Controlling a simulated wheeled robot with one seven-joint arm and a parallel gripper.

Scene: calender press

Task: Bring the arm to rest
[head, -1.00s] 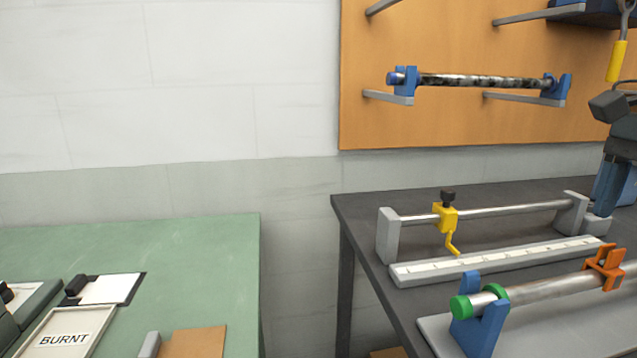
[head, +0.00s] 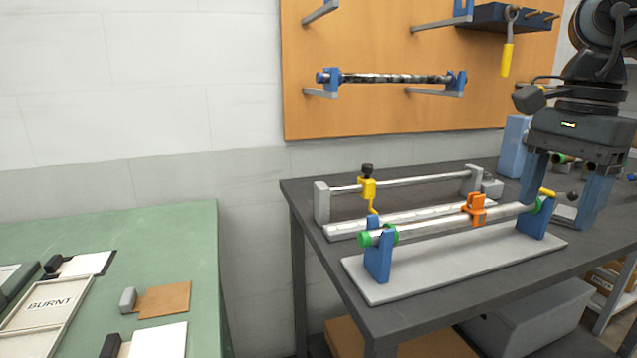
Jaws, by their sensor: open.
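My gripper (head: 567,222) is at the right of the head view, over the right part of the dark bench (head: 315,202). It points down, with its two blue-grey fingers apart. Between and behind the fingers I see a yellow handle and a dark knob (head: 573,196); I cannot tell whether a finger touches them. A steel roller (head: 430,224) with green end collars rests in blue stands on a pale base plate (head: 455,263), just left of my gripper.
Behind the roller stands a rail (head: 410,182) with a yellow slider (head: 367,188). An orange wall board (head: 370,40) carries a dark-patterned roller (head: 395,78) and a hanging yellow-handled tool (head: 507,58). A green table (head: 150,235) with a BURNT tray (head: 50,304) is at left, with a gap between.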

